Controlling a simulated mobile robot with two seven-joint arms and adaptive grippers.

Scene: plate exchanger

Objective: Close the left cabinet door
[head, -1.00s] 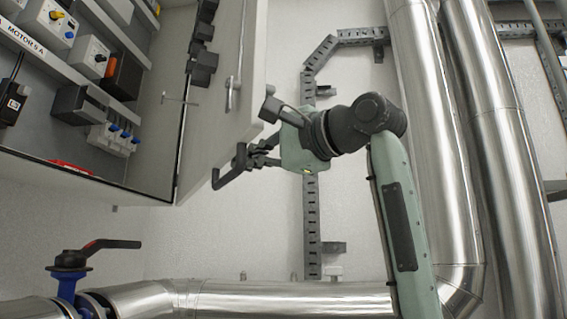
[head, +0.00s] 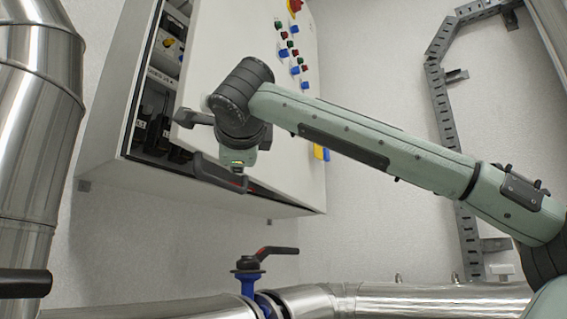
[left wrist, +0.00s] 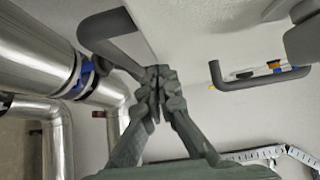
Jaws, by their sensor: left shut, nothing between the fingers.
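The cabinet door (head: 285,110) is a pale panel with coloured buttons on its front. It stands ajar, with a gap along its left side in the head view. A dark bracket handle (head: 220,178) is near its lower left. My left gripper (left wrist: 158,82) has its fingers together and empty in the left wrist view, close to a dark handle (left wrist: 113,32); I cannot tell if they touch. In the head view its green palm is in front of the door, and its fingers are hidden. My right gripper is not in view.
The cabinet body (head: 110,130) shows dark devices inside the gap. Below it is a blue valve (head: 248,283) with a lever (head: 268,254), on silver pipes (head: 400,300). A large silver pipe (head: 35,120) stands at far left. A cable tray (head: 445,130) runs up the wall at right.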

